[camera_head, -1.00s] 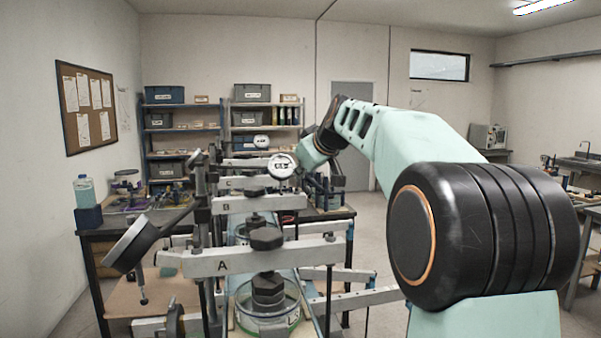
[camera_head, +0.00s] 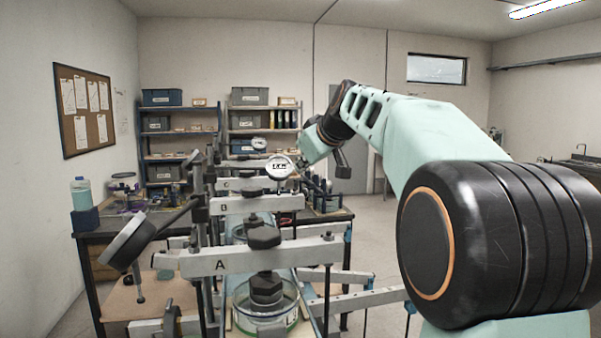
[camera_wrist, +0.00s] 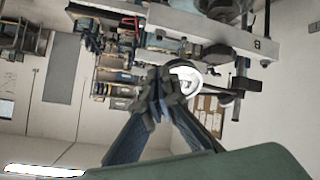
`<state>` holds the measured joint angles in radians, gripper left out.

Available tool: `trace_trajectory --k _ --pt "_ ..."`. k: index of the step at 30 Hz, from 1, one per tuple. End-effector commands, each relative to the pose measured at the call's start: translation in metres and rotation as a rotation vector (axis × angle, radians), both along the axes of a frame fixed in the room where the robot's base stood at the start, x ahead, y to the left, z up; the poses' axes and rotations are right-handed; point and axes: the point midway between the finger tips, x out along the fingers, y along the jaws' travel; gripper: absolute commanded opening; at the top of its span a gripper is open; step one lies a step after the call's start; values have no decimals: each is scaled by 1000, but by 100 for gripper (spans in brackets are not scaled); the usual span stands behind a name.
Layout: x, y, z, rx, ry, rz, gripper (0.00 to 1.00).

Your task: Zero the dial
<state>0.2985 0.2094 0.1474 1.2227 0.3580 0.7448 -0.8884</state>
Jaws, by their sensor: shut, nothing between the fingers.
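A round white-faced dial (camera_head: 279,167) with a dark rim stands above the levers in the head view, its face toward the camera; its markings are too small to read. In the wrist view a white dial face (camera_wrist: 187,73) shows just right of my fingertips, partly covered by them. My gripper (camera_wrist: 160,77) is shut and empty, with its fingertips together close to that dial; I cannot tell whether they touch it. In the head view my wrist is just right of the dial, and the fingertips are not clear. A smaller dial (camera_head: 259,143) is farther back.
Lever A (camera_head: 240,260) crosses the front with a dark weight (camera_head: 265,285) and glass dish beneath. Lever B (camera_head: 235,204) and others are behind. Shelves (camera_head: 180,133) line the back wall.

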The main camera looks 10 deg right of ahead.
Motion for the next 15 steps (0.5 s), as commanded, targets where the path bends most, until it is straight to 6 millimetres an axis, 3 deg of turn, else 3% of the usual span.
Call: trace_trajectory --k 6,15 --pt "-17 -1 16 0 -1 -2 0" --pt "-20 -1 18 0 2 -1 0"
